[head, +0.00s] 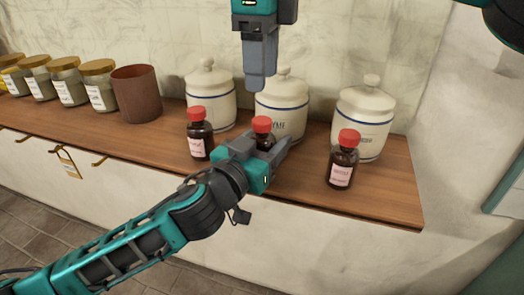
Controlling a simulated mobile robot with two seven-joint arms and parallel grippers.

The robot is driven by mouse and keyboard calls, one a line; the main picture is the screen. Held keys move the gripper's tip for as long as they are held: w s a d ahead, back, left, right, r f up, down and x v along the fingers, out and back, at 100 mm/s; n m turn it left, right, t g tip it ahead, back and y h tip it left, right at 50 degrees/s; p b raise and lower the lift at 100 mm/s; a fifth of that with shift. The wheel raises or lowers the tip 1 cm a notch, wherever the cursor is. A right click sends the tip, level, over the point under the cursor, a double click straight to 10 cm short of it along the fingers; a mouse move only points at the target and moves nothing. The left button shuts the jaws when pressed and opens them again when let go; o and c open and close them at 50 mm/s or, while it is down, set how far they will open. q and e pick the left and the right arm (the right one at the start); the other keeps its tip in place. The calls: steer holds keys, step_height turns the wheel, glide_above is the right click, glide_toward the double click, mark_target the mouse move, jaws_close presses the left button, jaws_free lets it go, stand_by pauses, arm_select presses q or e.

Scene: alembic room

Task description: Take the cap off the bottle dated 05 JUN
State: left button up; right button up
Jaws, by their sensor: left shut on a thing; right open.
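Three small dark brown bottles with red caps and pale labels stand upright on the wooden shelf: a left bottle (200,140), a middle bottle (263,142) and a right bottle (342,165). The label dates are too small to read, and the middle label is hidden. My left gripper (272,146) is shut around the middle bottle's body, below its red cap (262,124). My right gripper (261,84) is open, pointing down above the middle bottle and apart from it. All three bottles wear their caps.
The wooden shelf (389,202) ends at the right. Behind the bottles stand three white lidded jars with blue bands (210,98) (283,112) (362,122). A brown cylinder (138,95) and several glass jars (70,82) stand at the left. Hooks hang below the front edge.

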mark_target(262, 120)
steer(key=m, duration=0.4)
steer(key=shift+m, duration=0.3)
steer(key=m, duration=1)
steer(key=shift+m, duration=0.4)
steer(key=m, duration=0.8)
steer(key=shift+m, duration=0.3)
steer(key=m, duration=0.7)
steer(key=shift+m, duration=0.3)
steer(key=shift+f, duration=4)
